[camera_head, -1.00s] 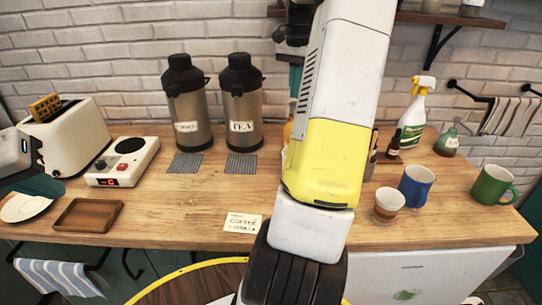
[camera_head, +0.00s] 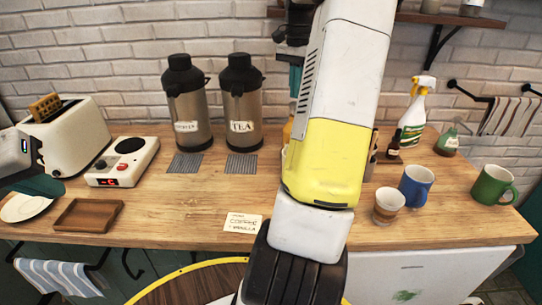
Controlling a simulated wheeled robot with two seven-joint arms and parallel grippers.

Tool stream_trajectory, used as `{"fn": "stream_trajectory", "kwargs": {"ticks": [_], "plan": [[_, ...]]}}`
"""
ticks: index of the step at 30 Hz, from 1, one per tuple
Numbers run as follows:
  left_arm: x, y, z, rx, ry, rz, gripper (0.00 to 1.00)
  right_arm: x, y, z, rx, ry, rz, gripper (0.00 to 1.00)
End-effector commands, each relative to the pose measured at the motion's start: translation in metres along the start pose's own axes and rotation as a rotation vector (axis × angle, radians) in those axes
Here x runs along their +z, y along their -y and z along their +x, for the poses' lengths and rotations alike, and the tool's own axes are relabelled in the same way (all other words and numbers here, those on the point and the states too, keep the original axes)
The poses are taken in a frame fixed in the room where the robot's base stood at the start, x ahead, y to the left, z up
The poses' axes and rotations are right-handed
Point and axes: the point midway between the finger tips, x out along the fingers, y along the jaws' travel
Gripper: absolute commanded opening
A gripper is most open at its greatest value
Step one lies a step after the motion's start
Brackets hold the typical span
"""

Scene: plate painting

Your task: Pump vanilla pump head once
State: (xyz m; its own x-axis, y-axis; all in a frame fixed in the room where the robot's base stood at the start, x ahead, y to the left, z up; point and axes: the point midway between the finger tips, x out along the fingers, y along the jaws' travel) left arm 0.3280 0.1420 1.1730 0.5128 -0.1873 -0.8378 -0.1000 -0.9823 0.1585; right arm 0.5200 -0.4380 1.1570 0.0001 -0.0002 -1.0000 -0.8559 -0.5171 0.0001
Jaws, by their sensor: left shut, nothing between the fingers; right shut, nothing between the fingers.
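My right arm rises through the middle of the view, and its dark gripper with teal fingers (camera_head: 296,80) points down beside the arm's upper link. It is shut with nothing visible in it. A sliver of a yellow bottle (camera_head: 287,130) shows below it at the arm's left edge; the rest is hidden behind my arm. No vanilla label or pump head can be made out, so I cannot tell whether the gripper touches one.
Two flasks, one labelled TEA (camera_head: 241,105), stand at the back. A toaster (camera_head: 72,135), a scale-like device (camera_head: 122,163) and a wooden tray (camera_head: 86,216) are left. A blue mug (camera_head: 416,187), a paper cup (camera_head: 388,205), a green mug (camera_head: 493,186) and a spray bottle (camera_head: 414,115) are right.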

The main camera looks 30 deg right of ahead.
Motion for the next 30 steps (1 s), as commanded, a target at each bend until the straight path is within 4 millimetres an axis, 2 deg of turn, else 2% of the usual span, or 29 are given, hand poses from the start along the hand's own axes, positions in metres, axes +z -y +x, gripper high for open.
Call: {"fn": "stream_trajectory", "kwargs": {"ticks": [30], "plan": [[0.000,0.000,0.000,0.000,0.000,0.000,0.00,0.000,0.000,0.031,0.002,0.003,0.000,0.00]]}}
